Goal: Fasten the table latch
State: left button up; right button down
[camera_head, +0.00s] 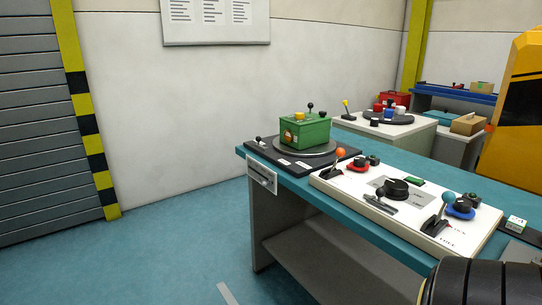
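The teal-topped table (405,173) stands right of centre, with its near left corner facing me. A small light metal plate with a bolt-like bar, which looks like the table latch (262,177), is mounted on the table's edge at that corner. It is too small to tell whether the bar is engaged. Neither gripper shows in this view. A black ridged part at the bottom right looks like my own arm.
A green box (304,134) with knobs sits on a round turntable on a black base. A white control panel (405,205) with levers and knobs lies on the table. A shelf (335,262) is below. Open blue floor (180,255) lies to the left.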

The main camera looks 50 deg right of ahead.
aim_at(259, 139)
jog(key=i, duration=0.8)
jog(key=z, duration=0.5)
jog(key=i, duration=1.9)
jog(key=z, duration=2.05)
jog(key=i, duration=0.95)
jog(key=u, duration=1)
jog(key=k, duration=0.8)
jog(key=z, duration=1.4)
jog(key=i, duration=0.5)
